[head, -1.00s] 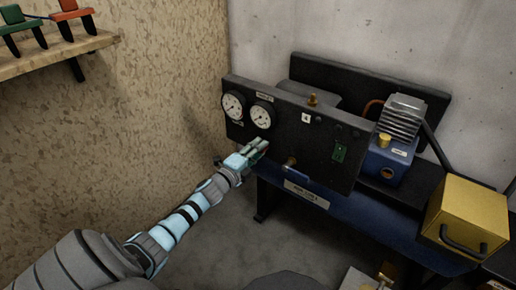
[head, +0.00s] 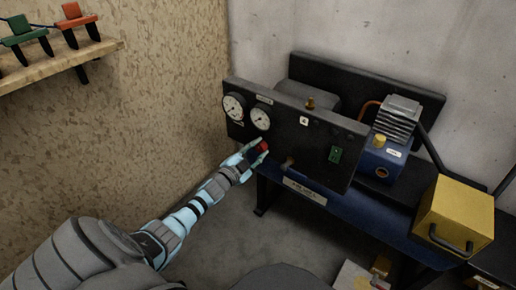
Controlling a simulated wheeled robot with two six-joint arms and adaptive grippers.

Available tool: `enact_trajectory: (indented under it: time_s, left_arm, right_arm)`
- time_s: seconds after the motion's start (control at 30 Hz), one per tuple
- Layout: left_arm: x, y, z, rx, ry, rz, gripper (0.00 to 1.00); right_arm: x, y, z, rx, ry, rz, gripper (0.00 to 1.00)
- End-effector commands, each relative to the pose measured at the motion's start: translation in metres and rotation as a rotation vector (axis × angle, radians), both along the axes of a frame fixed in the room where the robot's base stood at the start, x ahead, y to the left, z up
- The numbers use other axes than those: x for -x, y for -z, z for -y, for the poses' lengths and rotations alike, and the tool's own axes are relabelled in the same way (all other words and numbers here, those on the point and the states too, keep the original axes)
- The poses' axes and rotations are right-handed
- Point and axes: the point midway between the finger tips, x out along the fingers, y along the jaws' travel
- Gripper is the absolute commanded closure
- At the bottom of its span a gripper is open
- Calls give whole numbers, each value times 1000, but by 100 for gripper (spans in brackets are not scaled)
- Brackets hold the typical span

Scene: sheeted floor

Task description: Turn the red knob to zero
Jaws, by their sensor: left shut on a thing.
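The red knob (head: 263,146) is on the lower part of the black panel (head: 289,133), below two white round gauges. My left gripper (head: 258,148) is at the panel front, with its fingers around the knob, and is shut on it. The fingers partly cover the knob, and any scale or mark around it cannot be made out. The two gauges, the left one (head: 234,106) and the right one (head: 260,118), have needles too small to read. My right gripper is not in view.
A blue compressor (head: 382,160) and a yellow box (head: 455,218) stand farther right. A wooden shelf (head: 62,62) is on the left wall.

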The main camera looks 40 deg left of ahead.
Motion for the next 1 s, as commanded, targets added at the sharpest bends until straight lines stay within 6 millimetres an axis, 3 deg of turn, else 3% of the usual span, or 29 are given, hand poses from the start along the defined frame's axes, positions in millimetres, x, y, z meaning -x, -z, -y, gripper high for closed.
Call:
enact_trajectory:
  time_s: [0.7,0.73,0.8,0.87,1.0]
  left_arm:
    - [-1,-2,0,93,1,6,97]
    - [-1,-2,0,93,1,6,68]
    - [-1,-2,0,92,1,6,57]
    - [-1,-1,0,92,1,6,49]
    - [0,-1,-1,91,-1,4,49]
  right_arm:
    - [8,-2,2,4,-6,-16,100]
    - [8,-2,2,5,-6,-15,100]
    - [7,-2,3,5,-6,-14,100]
    - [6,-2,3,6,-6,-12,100]
    - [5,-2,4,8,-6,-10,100]
